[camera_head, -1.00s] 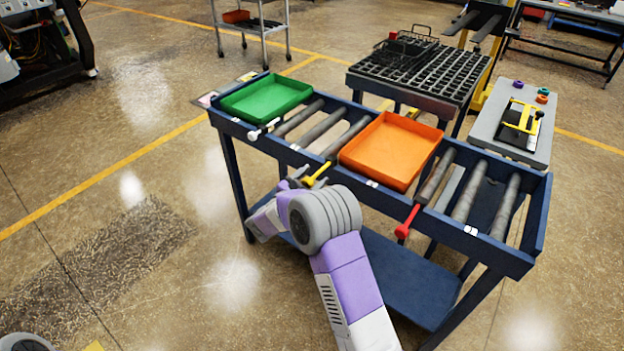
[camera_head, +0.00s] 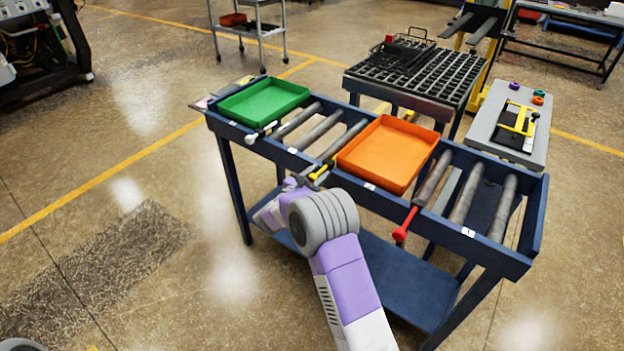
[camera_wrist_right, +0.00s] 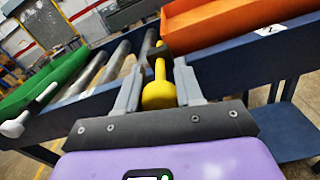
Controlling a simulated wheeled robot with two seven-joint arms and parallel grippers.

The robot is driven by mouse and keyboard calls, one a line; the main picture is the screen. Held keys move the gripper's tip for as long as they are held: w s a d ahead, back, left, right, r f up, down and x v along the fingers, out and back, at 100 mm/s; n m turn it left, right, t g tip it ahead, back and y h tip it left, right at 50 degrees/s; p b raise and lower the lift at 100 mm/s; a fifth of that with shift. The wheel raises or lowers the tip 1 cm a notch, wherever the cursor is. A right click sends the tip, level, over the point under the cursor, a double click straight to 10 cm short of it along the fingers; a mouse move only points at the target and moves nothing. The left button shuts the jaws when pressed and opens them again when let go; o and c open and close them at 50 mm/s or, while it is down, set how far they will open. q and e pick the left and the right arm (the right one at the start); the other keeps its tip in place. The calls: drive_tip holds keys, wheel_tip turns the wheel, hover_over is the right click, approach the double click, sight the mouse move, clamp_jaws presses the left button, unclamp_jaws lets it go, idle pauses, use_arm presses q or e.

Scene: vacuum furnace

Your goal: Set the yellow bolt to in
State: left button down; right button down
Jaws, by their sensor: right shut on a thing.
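The yellow bolt (camera_wrist_right: 160,90) sits on the front rail of the blue roller table (camera_head: 282,155), between the green and orange trays. In the right wrist view its round knob lies between the two fingers of my right gripper (camera_wrist_right: 157,94), which is shut on it. In the head view the bolt (camera_head: 320,172) shows only in part beside my right gripper (camera_head: 314,174). My arm hides some of the rail below it. My left gripper is not in view.
A white bolt (camera_head: 260,133) is on the rail at left and a red bolt (camera_head: 402,232) at right. The green tray (camera_head: 262,100) and orange tray (camera_head: 388,154) rest on the rollers. A grey side table (camera_head: 512,130) stands at right.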

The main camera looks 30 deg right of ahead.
drive_tip(key=c, duration=0.7)
unclamp_jaws()
drive_tip(key=shift+c, duration=0.2)
drive_tip(key=p+v, duration=0.1)
drive_tip(key=v, duration=0.5)
drive_tip(key=shift+s+a, duration=0.15)
drive_tip(key=shift+a, duration=0.2)
drive_tip(key=shift+s+a, duration=0.2)
drive_tip(key=shift+a, duration=0.2)
drive_tip(key=shift+f, duration=0.1)
